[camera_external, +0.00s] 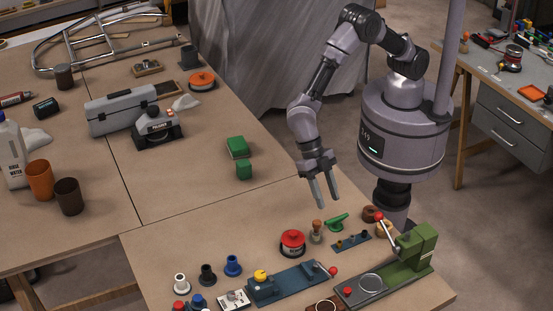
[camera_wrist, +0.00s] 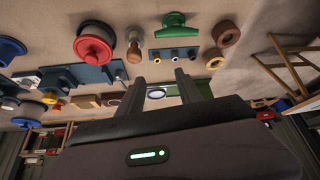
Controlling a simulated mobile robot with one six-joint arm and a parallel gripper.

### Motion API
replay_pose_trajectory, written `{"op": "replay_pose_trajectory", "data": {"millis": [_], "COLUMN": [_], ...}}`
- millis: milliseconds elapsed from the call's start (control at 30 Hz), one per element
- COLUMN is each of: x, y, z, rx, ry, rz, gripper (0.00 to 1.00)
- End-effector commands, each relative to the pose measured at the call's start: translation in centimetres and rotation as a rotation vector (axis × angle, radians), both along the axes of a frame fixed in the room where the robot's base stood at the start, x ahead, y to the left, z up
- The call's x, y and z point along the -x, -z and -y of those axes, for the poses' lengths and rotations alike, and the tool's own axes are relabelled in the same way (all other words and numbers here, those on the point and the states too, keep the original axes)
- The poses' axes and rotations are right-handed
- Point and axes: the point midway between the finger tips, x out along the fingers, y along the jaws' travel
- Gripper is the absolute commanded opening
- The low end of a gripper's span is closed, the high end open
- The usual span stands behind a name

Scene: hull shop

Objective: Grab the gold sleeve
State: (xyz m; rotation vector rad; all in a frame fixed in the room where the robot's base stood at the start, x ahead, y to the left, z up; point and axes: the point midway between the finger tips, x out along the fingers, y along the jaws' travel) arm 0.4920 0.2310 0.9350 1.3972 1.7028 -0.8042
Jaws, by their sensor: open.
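My gripper (camera_external: 328,202) is open and empty, pointing down above the back edge of the near bench in the external view. Its two fingers also show in the wrist view (camera_wrist: 161,80), with nothing between them. A small blue rack (camera_external: 345,244) with several small round pieces stands on the bench, in front of and below my gripper. In the wrist view the rack (camera_wrist: 172,57) lies just beyond the fingertips.
A blue fixture (camera_external: 290,283) with a yellow knob is in front.

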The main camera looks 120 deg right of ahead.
Motion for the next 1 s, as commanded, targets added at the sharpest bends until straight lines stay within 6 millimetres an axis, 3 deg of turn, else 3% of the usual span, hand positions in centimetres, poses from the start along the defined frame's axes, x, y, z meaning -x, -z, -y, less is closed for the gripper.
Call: {"op": "replay_pose_trajectory", "data": {"millis": [33, 100, 233, 467, 700, 867, 900, 1000], "x": [0.3, 0.5, 0.7, 0.8, 0.7, 0.7, 0.7, 0.7], "y": [1.9, 3.7, 6.3, 8.1, 11.7, 11.7, 11.7, 11.6], "z": [-0.8, -1.8, -3.4, -4.7, -7.1, -7.2, -7.2, -7.2], "rx": [0.002, 0.002, 0.002, 0.001, 0.002, 0.002, 0.002, 0.002], "ry": [-0.002, -0.002, -0.001, 0.000, 0.002, 0.003, 0.003, 0.003], "rz": [-0.004, -0.004, -0.003, -0.001, -0.003, -0.001, -0.001, -0.001], "gripper": [0.42, 0.42, 0.42, 0.42, 0.42, 0.42, 0.40, 0.20]}}
